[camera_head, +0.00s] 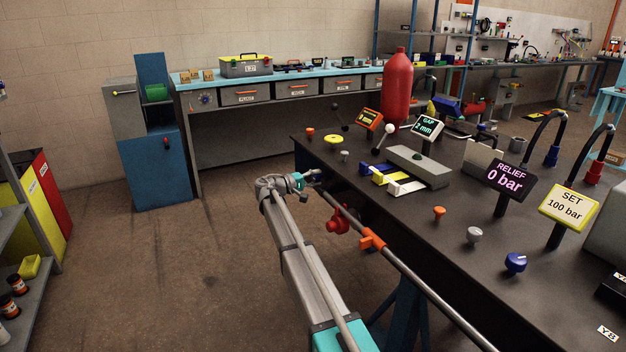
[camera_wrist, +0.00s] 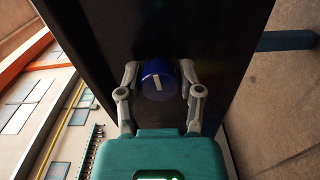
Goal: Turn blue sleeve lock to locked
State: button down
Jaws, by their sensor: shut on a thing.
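The blue sleeve lock (camera_wrist: 158,84) is a round blue knob with a white line mark, against a dark surface in the wrist view. The white line is slightly tilted from the picture's vertical. My gripper (camera_wrist: 159,76) is shut on it, one finger on either side. In the head view my gripper (camera_head: 312,177) is at the far left edge of the black bench (camera_head: 440,275). The held knob is too small or hidden to make out there. No lock marking is readable.
A rail (camera_head: 440,298) with an orange lever (camera_head: 372,240) and a red valve (camera_head: 337,222) runs along the bench's near side. On the bench stand a relief display (camera_head: 505,177) reading 0 bar, a set display (camera_head: 567,207) reading 100 bar, and another blue knob (camera_head: 515,262).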

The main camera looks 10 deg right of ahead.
jog(key=shift+s+d+f+m, duration=0.1)
jog(key=shift+s+d+m, duration=0.1)
jog(key=shift+m, duration=0.5)
jog(key=shift+a, duration=0.1)
jog(key=shift+c, duration=1.3)
grip_release()
jog(key=shift+w, duration=0.15)
jog(key=shift+a, duration=0.1)
jog(key=shift+a, duration=0.1)
jog(key=shift+a, duration=0.55)
jog(key=v, duration=1)
jog(key=shift+s+a, duration=0.25)
jog(key=shift+s, duration=0.05)
